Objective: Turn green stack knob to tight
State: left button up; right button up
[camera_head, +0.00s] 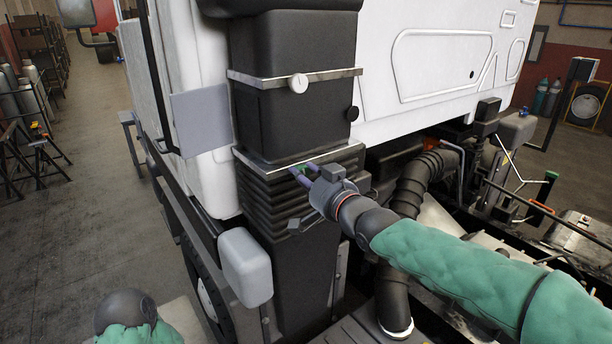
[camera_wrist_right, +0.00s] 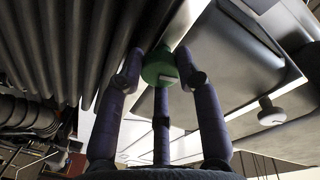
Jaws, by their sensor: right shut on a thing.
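The green stack knob (camera_head: 304,170) sits on the lower metal band of the black stack (camera_head: 292,105), near the stack's front corner. The knob's far side is hidden. My left gripper does not show; only part of my left arm is at the bottom left.
The white truck cab (camera_head: 440,50) stands behind.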

jog(key=shift+r, duration=0.1)
jog(key=o, duration=1.2)
jog(key=shift+c, duration=0.2)
jog(key=v, duration=1.2)
jog(key=shift+w, duration=0.1)
